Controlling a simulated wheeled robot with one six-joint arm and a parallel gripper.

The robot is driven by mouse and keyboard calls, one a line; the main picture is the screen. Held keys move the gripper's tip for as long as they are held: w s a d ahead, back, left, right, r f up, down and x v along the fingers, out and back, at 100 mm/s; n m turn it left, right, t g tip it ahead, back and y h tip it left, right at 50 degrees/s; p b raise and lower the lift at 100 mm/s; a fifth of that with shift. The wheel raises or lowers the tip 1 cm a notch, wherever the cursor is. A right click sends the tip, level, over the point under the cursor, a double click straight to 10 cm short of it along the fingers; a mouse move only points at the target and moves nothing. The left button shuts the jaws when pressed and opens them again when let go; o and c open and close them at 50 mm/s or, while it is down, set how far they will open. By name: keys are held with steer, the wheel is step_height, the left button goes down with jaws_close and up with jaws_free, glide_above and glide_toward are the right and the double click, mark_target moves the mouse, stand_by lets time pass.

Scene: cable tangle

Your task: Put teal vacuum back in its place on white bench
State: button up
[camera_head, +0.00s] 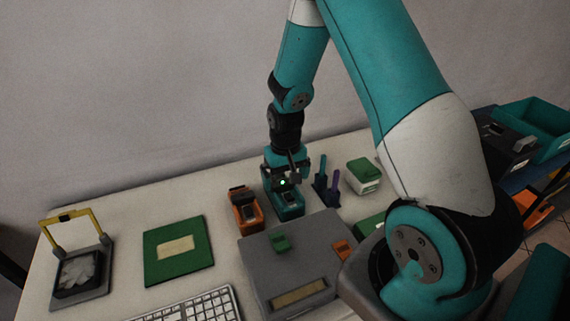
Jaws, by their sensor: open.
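The teal vacuum (289,208) is a small boxy thing with a dark top, on the white bench (115,218) behind the grey case. It stands just right of a similar orange unit. My gripper (285,183) points down right over the teal vacuum, with a small green light showing. It is open. The arm's end hides the vacuum's upper and rear part, and I cannot tell whether the fingers touch it.
The orange unit (245,213) stands close left, and blue and purple upright tools (328,183) close right. A grey case (282,262) is in front. A green-topped box (363,176), green board (178,251), keyboard (205,304) and yellow-handled fan unit (80,272) surround.

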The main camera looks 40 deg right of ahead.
mark_target(285, 193)
steer(key=s+a+r+n+y, duration=0.1)
steer(key=s+a+r+n, duration=0.1)
steer(key=a+r, duration=0.5)
steer(key=s+a+r+n+y, duration=0.1)
steer(key=s+a+r+n, duration=0.15)
steer(key=a+r, duration=0.45)
steer(key=s+a+r+n+y, duration=0.1)
steer(key=s+a+r+n, duration=0.2)
steer(key=s, duration=0.5)
steer(key=s+a+r+n+y, duration=0.1)
steer(key=s+a+r+n, duration=0.2)
steer(key=s+a+r, duration=0.2)
steer(key=s+r, duration=0.2)
steer(key=s, duration=0.1)
